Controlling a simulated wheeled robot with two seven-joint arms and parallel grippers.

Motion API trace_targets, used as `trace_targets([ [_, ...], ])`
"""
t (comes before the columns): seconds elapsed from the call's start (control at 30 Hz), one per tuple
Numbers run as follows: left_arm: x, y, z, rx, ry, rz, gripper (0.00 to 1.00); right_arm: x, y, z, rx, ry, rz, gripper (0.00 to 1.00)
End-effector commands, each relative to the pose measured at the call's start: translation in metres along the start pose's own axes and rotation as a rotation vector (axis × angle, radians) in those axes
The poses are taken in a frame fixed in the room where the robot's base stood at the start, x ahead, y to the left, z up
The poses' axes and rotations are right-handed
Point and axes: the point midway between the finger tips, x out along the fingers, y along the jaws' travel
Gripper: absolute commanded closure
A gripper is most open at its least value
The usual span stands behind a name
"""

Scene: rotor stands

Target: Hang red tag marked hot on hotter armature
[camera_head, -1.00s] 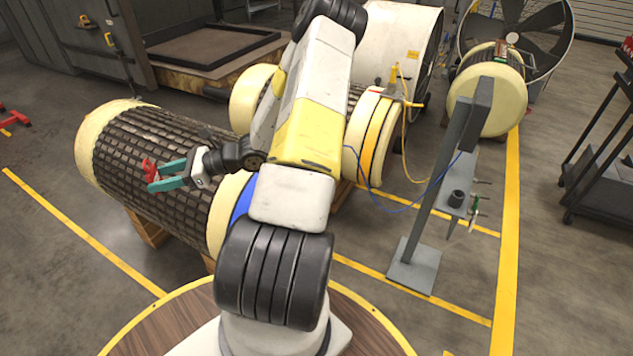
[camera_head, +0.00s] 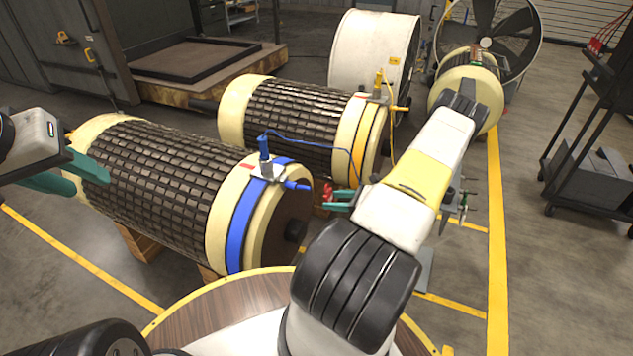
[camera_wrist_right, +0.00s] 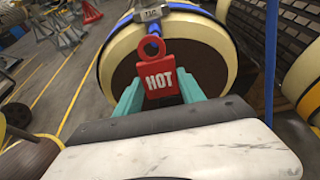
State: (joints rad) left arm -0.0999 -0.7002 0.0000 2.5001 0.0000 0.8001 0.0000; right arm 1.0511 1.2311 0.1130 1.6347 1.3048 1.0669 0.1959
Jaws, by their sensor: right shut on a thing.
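My right gripper (camera_head: 340,200) is shut on the red tag (camera_head: 328,192). The yellow-banded armature (camera_head: 300,115) lies behind with a yellow-lead sensor (camera_head: 379,92). My left gripper (camera_head: 78,176) is open and empty near the blue-banded armature's left end.
A third armature (camera_head: 466,82) sits at the back right before a large fan (camera_head: 505,35). A white drum (camera_head: 370,50) stands behind the yellow-banded one. A dark cart (camera_head: 600,140) is at right. Open floor (camera_head: 545,270) lies at right. A round wooden top (camera_head: 220,310) is in front.

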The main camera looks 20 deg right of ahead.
Motion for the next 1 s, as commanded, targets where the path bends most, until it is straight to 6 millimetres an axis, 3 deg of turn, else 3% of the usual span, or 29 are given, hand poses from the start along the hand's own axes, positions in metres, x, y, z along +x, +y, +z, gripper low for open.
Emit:
trace_targets([
  [0.27,0.000,0.000,0.000,0.000,0.000,0.000,0.64,0.001,-0.002,-0.010,0.000,0.009,-0.002,0.96],
  [1.0,0.000,0.000,0.000,0.000,0.000,0.000,0.64,0.046,-0.003,-0.003,0.000,0.009,-0.003,0.96],
])
